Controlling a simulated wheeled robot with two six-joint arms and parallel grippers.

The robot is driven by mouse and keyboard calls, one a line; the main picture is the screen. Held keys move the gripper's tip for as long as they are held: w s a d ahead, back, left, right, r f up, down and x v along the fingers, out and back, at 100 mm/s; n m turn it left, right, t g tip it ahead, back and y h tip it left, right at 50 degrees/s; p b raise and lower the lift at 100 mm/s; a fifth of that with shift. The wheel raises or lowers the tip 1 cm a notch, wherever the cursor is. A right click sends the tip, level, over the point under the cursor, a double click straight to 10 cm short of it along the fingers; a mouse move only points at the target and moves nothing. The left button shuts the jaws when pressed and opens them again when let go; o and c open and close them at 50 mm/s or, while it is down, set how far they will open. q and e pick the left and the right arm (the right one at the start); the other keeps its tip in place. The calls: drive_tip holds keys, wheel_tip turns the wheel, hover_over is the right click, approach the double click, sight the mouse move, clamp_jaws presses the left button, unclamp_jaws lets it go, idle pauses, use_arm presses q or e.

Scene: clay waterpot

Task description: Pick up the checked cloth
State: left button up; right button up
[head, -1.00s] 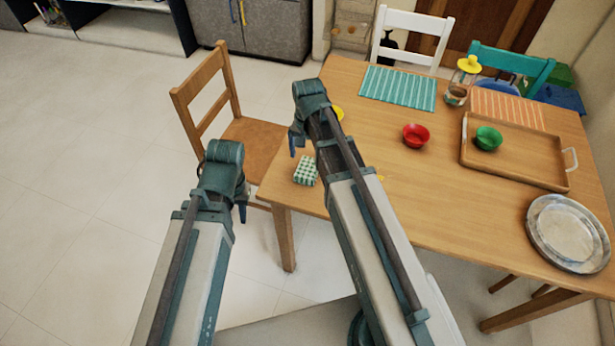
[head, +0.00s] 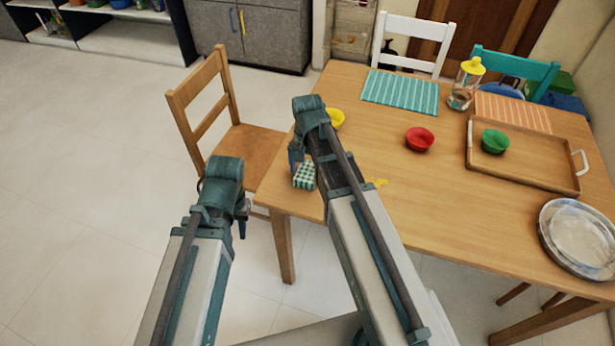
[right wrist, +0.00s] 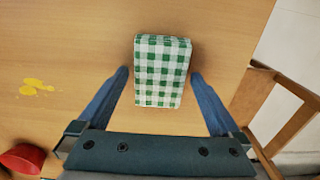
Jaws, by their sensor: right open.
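The checked cloth (head: 304,177) is a small folded green-and-white block near the left edge of the wooden table. In the right wrist view the cloth (right wrist: 162,85) lies flat between the fingers of my right gripper (right wrist: 161,73). The fingers are open, one on each side, with a gap between each finger and the cloth. In the head view my right gripper (head: 296,156) is just above the cloth, and the arm partly covers that area. My left gripper (head: 243,217) hangs left of the table, off its edge; its jaw opening cannot be made out.
Yellow spill spots (head: 377,183) lie right of the cloth. A yellow bowl (head: 336,119), red bowl (head: 420,139) and wooden tray (head: 525,183) with a green bowl (head: 495,141) stand farther away. A wooden chair (head: 240,150) stands at the table's left side. Plates (head: 578,238) lie at right.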

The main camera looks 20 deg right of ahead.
drive_tip(key=c, duration=1.2)
use_arm(q)
drive_tip(key=shift+r, duration=0.1)
use_arm(e)
drive_tip(key=shift+r, duration=0.1)
